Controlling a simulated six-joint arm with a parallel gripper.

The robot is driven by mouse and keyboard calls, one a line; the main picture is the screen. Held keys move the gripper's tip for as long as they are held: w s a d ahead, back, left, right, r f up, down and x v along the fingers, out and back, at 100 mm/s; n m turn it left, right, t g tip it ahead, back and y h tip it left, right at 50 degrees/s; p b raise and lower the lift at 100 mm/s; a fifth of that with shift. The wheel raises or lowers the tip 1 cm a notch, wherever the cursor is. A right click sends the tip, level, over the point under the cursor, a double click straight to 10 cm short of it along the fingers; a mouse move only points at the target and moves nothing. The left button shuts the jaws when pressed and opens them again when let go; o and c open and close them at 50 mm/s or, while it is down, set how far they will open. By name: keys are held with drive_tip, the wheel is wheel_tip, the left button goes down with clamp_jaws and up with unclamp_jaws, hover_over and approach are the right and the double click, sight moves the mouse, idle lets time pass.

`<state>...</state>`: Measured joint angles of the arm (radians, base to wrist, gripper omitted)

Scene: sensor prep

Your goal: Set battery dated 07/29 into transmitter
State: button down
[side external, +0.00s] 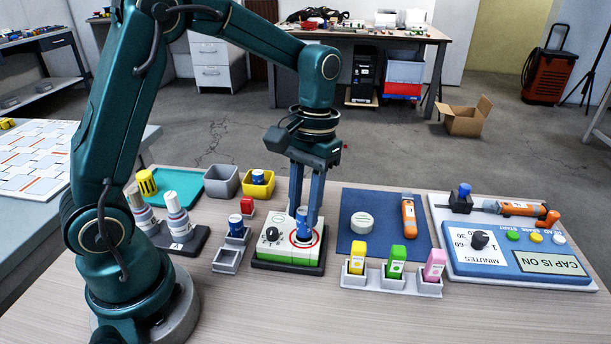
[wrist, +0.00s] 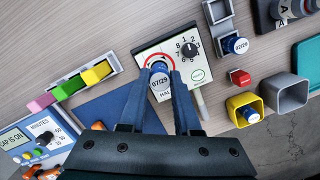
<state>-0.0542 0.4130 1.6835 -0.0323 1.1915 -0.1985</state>
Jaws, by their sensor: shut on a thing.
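My gripper (side external: 303,211) is shut on a blue battery (side external: 303,224) with a white label. In the wrist view the battery (wrist: 160,82) reads 07/29, and its top faces the camera between my fingertips. It is upright over the red-ringed spot of the transmitter (side external: 271,248), a white and green box on a dark base. The transmitter (wrist: 194,66) also shows a black numbered dial. The battery's lower end is at the ring; I cannot tell how deep it sits, as the battery and my fingers hide the socket.
A red block marked 07/29 (wrist: 239,77) stands by a grey holder with another blue-topped battery (side external: 236,226). A yellow bin (side external: 258,188) holds a blue-topped battery; a grey bin (side external: 221,182) stands beside it. Coloured blocks in a grey rack (side external: 395,283) and a blue mat (side external: 367,202) lie right.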

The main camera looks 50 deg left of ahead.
drive_tip(key=shift+f, duration=1.2)
idle(0.6)
drive_tip(key=c, duration=0.5)
unclamp_jaws()
drive_tip(key=shift+c, duration=0.2)
drive_tip(key=shift+o, duration=1.2)
drive_tip(key=shift+r, duration=0.65)
drive_tip(key=shift+r, duration=3)
